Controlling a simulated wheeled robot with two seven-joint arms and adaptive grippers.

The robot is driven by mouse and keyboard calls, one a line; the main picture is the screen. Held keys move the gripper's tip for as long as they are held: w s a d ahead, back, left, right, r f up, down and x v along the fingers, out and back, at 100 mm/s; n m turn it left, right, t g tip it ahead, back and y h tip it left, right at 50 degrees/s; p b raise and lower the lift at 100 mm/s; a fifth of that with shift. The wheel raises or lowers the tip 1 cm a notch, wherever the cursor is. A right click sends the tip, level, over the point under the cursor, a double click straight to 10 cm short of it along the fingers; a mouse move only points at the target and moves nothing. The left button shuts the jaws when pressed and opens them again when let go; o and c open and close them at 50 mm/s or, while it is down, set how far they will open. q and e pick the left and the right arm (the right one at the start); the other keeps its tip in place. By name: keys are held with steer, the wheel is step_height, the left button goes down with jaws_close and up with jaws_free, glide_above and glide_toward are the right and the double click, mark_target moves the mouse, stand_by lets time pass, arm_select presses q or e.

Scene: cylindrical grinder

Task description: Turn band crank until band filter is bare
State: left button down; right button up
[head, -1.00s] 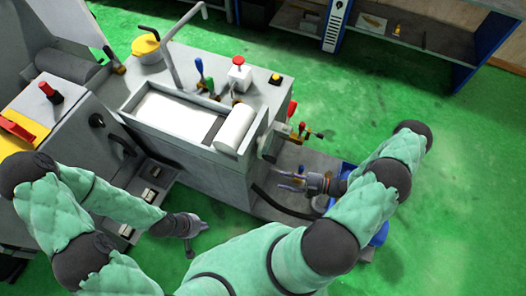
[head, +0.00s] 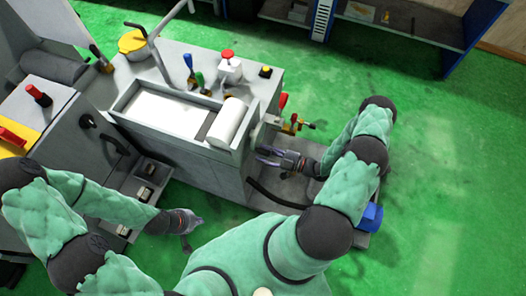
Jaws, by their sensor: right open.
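The band filter (head: 165,109) is a white sheet lying in the grey tray on top of the machine, with dark strip showing beside the white roll (head: 229,122) at its right end. The band crank (head: 272,120) seems to be on the machine's right side, below the roll; its details are small and partly unclear. My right gripper (head: 262,155) is open and empty beside that side, just below the crank; I cannot tell whether it touches anything. My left gripper (head: 192,222) hangs low in front of the machine, away from the filter, and its jaws are too small to read.
Coloured levers and a red-topped button (head: 228,66) stand on the machine top behind the tray. Red and yellow valve handles (head: 296,124) stick out on the right side, close to my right forearm. A blue box (head: 369,217) is under my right arm. Green floor is clear to the right.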

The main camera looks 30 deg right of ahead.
steer(key=shift+w+a, duration=0.3)
steer(key=shift+w, duration=0.05)
jaws_close()
steer(key=shift+f, duration=0.1)
